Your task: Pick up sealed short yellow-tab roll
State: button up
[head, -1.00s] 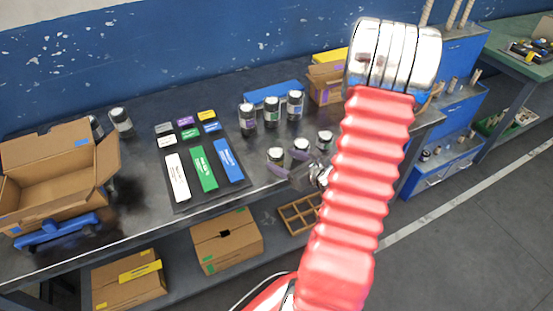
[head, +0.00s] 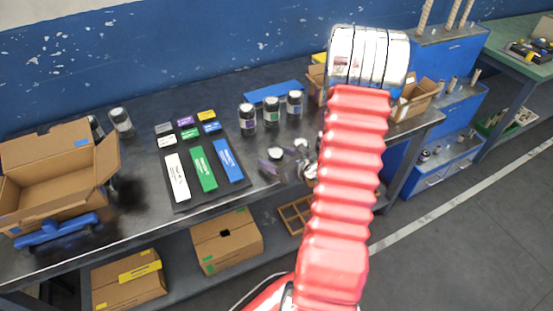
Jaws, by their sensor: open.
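Three tall dark rolls with pale tops (head: 272,111) stand in a row at the back of the bench. In front of them are two shorter rolls with white tops, a left one (head: 275,153) and a right one (head: 301,143). I cannot make out a yellow tab on either, nor which one is sealed. My gripper (head: 285,164) is open, low over the bench close in front of these short rolls, with its fingers partly covering them. I cannot tell if it touches one. My red arm hides the bench to the right of them.
A black mat (head: 208,194) with coloured labelled blocks lies left of the gripper. An open cardboard box (head: 47,192) stands at the far left, with another roll (head: 121,121) beyond it. A blue strip (head: 274,91) lies behind the tall rolls. Boxes sit on the lower shelf.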

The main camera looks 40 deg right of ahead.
aim_at(275, 152)
jog(key=shift+c, duration=0.3)
jog(key=c, duration=1.2)
jog(key=shift+r, duration=0.15)
jog(key=shift+r, duration=4.85)
